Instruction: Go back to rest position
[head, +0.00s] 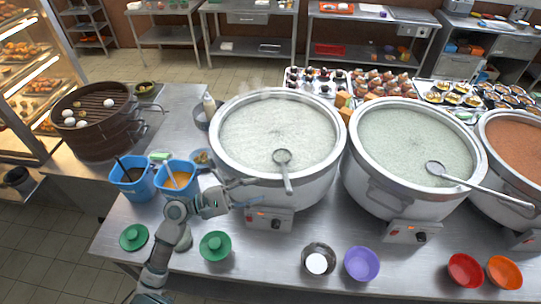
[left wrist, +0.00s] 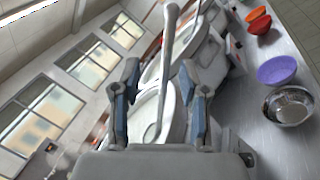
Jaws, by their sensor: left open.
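My left gripper (head: 250,194) is open and empty in front of the left stockpot (head: 228,163), a little left of the handle of a ladle (head: 286,176). The ladle rests in that pot's pale congee with its handle over the near rim. In the left wrist view, the ladle (left wrist: 166,75) shows between the two spread fingers of my left gripper (left wrist: 160,80), beyond them, and they do not grip it. A middle stockpot (head: 372,190) holds pale congee and another ladle (head: 480,186). My right gripper is not in view.
Two blue containers (head: 131,187) and green lids (head: 214,246) are close to my left arm. A steamer (head: 100,140) stands at left.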

